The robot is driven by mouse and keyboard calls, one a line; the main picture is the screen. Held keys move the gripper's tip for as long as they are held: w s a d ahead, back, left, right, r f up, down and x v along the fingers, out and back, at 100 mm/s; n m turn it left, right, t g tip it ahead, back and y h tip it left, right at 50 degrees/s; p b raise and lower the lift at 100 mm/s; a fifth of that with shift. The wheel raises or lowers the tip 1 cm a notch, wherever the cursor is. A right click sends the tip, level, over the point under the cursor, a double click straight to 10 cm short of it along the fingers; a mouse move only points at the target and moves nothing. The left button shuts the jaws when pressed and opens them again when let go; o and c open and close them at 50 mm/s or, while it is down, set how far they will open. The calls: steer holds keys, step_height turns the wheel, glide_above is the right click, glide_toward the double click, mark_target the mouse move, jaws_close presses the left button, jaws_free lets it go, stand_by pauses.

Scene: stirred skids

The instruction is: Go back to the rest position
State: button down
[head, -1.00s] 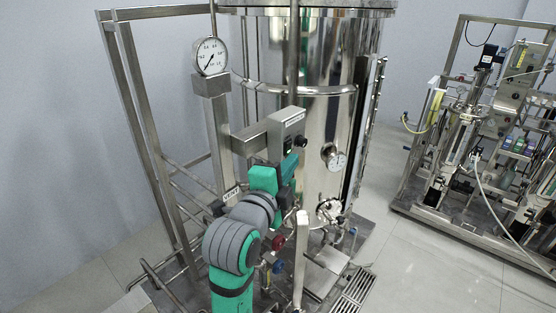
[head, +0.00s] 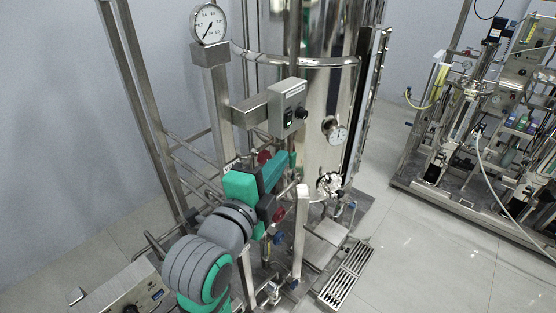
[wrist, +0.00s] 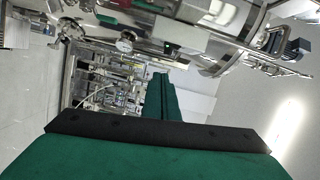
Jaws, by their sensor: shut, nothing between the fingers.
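My arm reaches up from the bottom of the head view, and my gripper (head: 286,164) is at its far end, below the grey control box (head: 287,108) and in front of the steel tank (head: 322,160). The exact position of the fingertips against the skid's pipes is hard to tell there. In the wrist view my green gripper fingers (wrist: 161,98) lie together, shut and empty, with the background tilted behind them. No task object is in the grip.
A dial gauge (head: 209,24) stands on a post at upper left, and a second gauge (head: 336,132) is on the tank. A red handle (head: 277,214) and blue knob (head: 278,238) are close beside my arm. Another skid (head: 490,110) stands right, across open floor (head: 440,240).

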steer(key=s+d+f+n+y, duration=0.1)
steer(key=s+f+n+y, duration=0.2)
steer(key=s+f+n, duration=0.75)
steer(key=w+d+f+n+y, duration=0.1)
steer(key=f+n+y, duration=0.35)
steer(key=f, duration=1.35)
steer(key=s+f+n, duration=0.3)
steer(key=s+f, duration=0.1)
steer(key=s, duration=0.9)
steer(key=s+d+f+n+g+h, duration=0.1)
steer(key=s+f, duration=0.4)
steer(key=s, duration=0.8)
steer(key=shift+d+n, duration=0.2)
steer(key=shift+n, duration=0.7)
steer(key=shift+s, duration=0.15)
steer(key=c, duration=2.4)
jaws_free()
steer(key=shift+c, duration=0.2)
